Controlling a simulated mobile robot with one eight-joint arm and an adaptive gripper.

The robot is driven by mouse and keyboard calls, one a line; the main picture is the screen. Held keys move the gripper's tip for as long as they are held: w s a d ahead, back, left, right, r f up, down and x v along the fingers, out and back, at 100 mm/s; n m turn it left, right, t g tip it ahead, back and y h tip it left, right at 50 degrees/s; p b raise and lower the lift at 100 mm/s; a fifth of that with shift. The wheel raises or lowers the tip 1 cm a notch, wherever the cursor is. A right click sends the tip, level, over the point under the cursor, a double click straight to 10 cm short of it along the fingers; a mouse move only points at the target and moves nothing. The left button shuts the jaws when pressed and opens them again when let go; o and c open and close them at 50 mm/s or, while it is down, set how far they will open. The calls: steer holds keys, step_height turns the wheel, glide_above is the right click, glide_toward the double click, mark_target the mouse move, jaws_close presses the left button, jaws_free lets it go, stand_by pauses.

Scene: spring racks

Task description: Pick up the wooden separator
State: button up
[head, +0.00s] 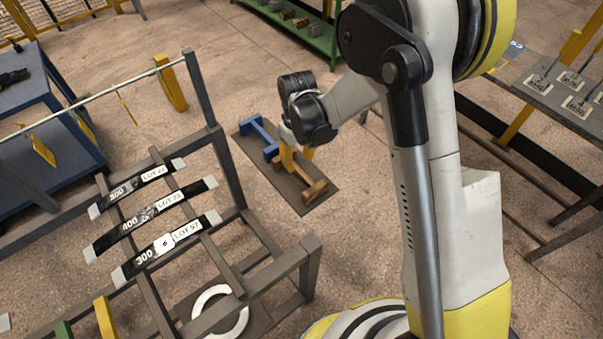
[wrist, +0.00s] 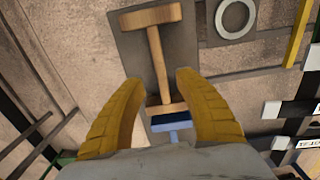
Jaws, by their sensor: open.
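The wooden separator (head: 316,188) is a brown I-shaped piece with a crossbar at each end. It lies on a dark mat (head: 311,206) on the floor. In the wrist view its long bar (wrist: 156,65) runs up the middle, and its near crossbar lies between my fingers. My gripper (head: 298,158) is above the separator's end nearest the blue piece, and its yellow fingers partly hide it. In the wrist view my gripper (wrist: 158,80) is open, with one finger on each side of the separator. I cannot tell whether either finger touches it.
A similar blue separator (head: 261,134) lies at the mat's other end, close to the wooden one. A metal rack (head: 232,171) with labelled bars stands left of the mat. A white ring (head: 244,316) lies below the rack. A blue cart (head: 62,127) is at the left.

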mark_target(300, 170)
steer(key=f+b, duration=0.1)
steer(key=f, duration=0.3)
steer(key=f+b, duration=0.1)
steer(key=f, duration=0.1)
steer(key=shift+s+d+f+b, duration=0.1)
steer(key=shift+s+b, duration=0.25)
jaws_close()
